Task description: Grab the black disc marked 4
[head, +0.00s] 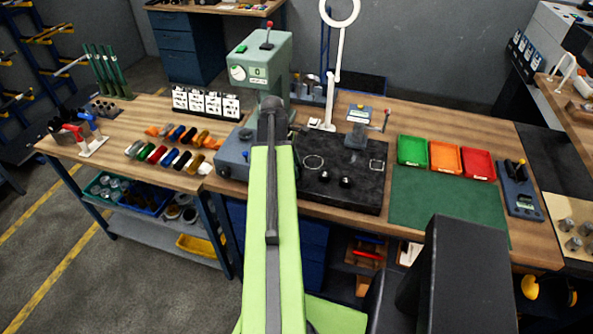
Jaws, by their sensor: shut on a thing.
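No black disc with a readable 4 shows in the head view. My green arm (272,220) reaches up the middle of the picture to a dark joint in front of the green-grey machine. My gripper's jaws cannot be made out, and whatever they hold is hidden. Two small dark round pieces, one on the left (324,173) and one on the right (346,181), stand on the black plate (365,200) right of the arm. They are too small to read any mark.
The green-grey machine (262,60) stands behind my arm. Coloured rollers lie on the left bench. Green (412,151), orange (445,158) and red (478,164) trays stand right of the black plate. The green mat (440,200) before them is largely clear. A white ring lamp rises behind.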

